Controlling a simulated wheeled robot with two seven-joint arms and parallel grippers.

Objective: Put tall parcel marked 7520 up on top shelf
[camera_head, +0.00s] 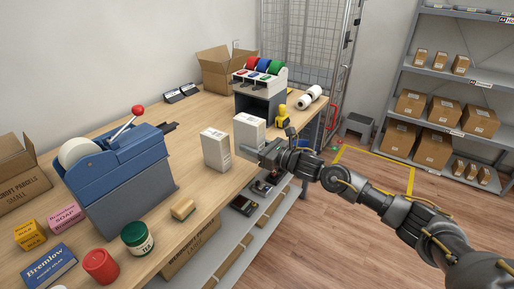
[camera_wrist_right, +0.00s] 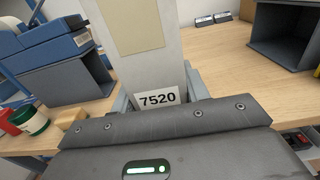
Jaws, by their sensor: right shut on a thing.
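The tall pale parcel marked 7520 (camera_wrist_right: 150,50) stands upright between the fingers of my right gripper (camera_wrist_right: 157,100) in the wrist view, with its number label low on the near face. In the head view my right gripper (camera_head: 246,152) is shut on the parcel (camera_head: 249,129) near the counter's right edge. The gripper hides its lower part, so I cannot tell whether it touches the counter. The top shelf (camera_head: 462,12) of the grey rack is at the upper right, partly cut off by the frame. My left gripper is not in view.
A second white parcel (camera_head: 215,149) stands just left of the held one. A yellow item (camera_head: 283,114) and a dark stand with tape rolls (camera_head: 262,105) are behind. A blue machine (camera_head: 115,180) stands left. Lower rack shelves hold brown boxes (camera_head: 433,148). Open floor (camera_head: 360,225) lies between counter and rack.

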